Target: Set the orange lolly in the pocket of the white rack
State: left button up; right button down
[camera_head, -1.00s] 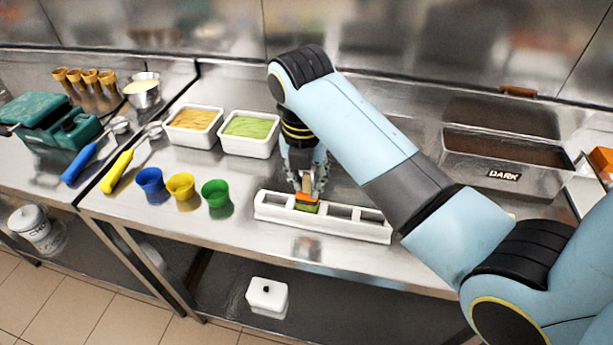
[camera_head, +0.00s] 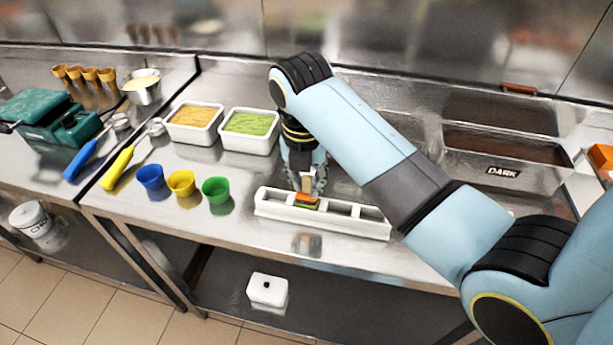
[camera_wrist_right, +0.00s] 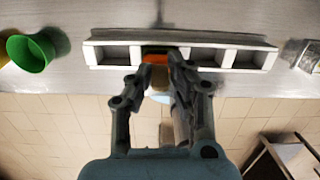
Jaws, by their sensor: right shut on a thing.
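The white rack (camera_head: 345,225) lies on the steel counter, with a row of square pockets along it. My right gripper (camera_head: 309,188) points down over it and is shut on the orange lolly (camera_head: 307,198) by its pale stick. The orange lolly is at the second pocket from the left, where a green patch shows just below and beside it. In the right wrist view the orange lolly (camera_wrist_right: 156,57) sits between the fingertips (camera_wrist_right: 160,68), within the outline of that pocket of the rack (camera_wrist_right: 210,39). How deep it sits is unclear. My left gripper is not in view.
Blue, yellow and green cups (camera_head: 216,190) stand left of the rack. Two white tubs (camera_head: 249,143) with orange and green contents stand behind. A steel pan marked DARK (camera_head: 503,172) is at the right. The counter's front edge runs close before the rack.

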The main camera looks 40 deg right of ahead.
jog(key=shift+f, duration=0.2)
dwell(0.5)
jog(key=c, duration=1.2)
grip_release()
jog(key=shift+o, duration=0.2)
jog(key=shift+r, duration=0.2)
jog(key=r, duration=0.7)
jog(key=shift+s+a, duration=0.25)
jog(key=shift+a, duration=0.1)
jog(key=shift+s, duration=0.1)
